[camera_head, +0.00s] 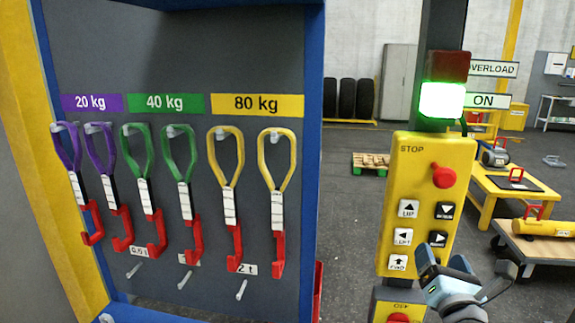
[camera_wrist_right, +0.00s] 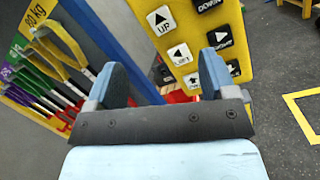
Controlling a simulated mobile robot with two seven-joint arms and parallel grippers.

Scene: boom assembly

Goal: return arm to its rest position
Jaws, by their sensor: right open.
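My right gripper (camera_head: 447,268) is in front of the lower part of the yellow control panel (camera_head: 425,160), near its direction buttons. In the right wrist view its two fingers (camera_wrist_right: 165,75) are spread apart with nothing between them. The panel shows there too (camera_wrist_right: 190,20), behind the fingers, with UP, LEFT and DOWN buttons visible. In the head view, a red stop button (camera_head: 444,176) sits on the panel. The green ON lamp (camera_head: 442,100) above it is lit and the red overload lamp (camera_head: 449,66) is dark. I cannot tell whether a finger touches the panel. My left gripper is not in view.
A tool board (camera_head: 200,65) on the left carries purple slings (camera_head: 99,150), green slings (camera_head: 138,150) and yellow slings (camera_head: 227,155) with red hooks. A yellow table (camera_head: 500,190) and a wooden-topped cart (camera_head: 540,250) stand at right. Open floor (camera_head: 345,230) lies between board and panel.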

